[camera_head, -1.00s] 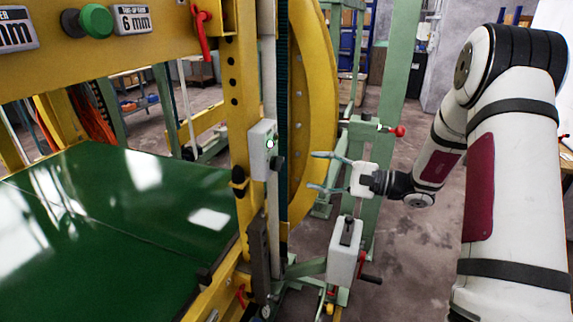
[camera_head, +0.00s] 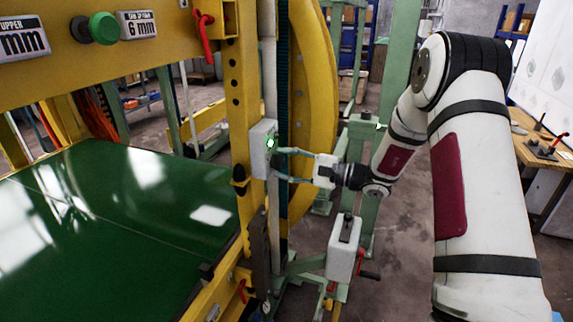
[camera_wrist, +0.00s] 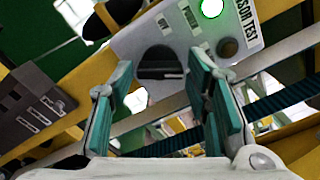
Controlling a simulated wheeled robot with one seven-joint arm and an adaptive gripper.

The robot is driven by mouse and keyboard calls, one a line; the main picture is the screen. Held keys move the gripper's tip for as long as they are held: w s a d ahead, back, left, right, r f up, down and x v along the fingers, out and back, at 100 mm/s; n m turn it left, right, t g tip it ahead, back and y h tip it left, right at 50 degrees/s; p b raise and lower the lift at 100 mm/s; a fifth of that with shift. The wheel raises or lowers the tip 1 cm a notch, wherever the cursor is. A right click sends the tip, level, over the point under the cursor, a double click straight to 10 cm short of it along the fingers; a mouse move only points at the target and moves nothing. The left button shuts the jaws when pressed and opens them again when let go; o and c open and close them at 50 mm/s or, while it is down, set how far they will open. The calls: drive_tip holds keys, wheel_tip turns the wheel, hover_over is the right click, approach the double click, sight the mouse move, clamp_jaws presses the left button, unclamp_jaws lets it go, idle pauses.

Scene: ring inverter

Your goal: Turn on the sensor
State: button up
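The sensor box (camera_head: 262,148) is a small grey box on the yellow post, with a lit green light (camera_head: 270,142). In the wrist view its grey panel (camera_wrist: 128,45) carries a black rotary knob (camera_wrist: 160,66), the glowing green light (camera_wrist: 211,8), a dark round hole or button, and a label partly reading "SENSOR TEST". The knob's grip bar lies roughly level in that view. My gripper (camera_head: 280,164) is open at the box's right side. In the wrist view its teal-padded fingers (camera_wrist: 163,80) appear on both sides of the knob. Contact cannot be told; the knob is not clear in the head view.
The yellow post (camera_head: 240,100) and curved yellow ring (camera_head: 315,100) stand close to the gripper. A white box with a red-handled crank (camera_head: 342,248) is below it. A green table surface (camera_head: 120,200) lies left. A wooden bench (camera_head: 545,150) stands far right.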

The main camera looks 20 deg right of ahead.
drive_tip(key=c, duration=0.6)
drive_tip(key=shift+m, duration=0.9)
drive_tip(key=o, duration=1.2)
drive_tip(key=shift+c, duration=0.2)
drive_tip(key=shift+s+d, duration=0.1)
drive_tip(key=v, duration=1.1)
drive_tip(key=shift+s+d, duration=0.25)
drive_tip(key=shift+d, duration=0.05)
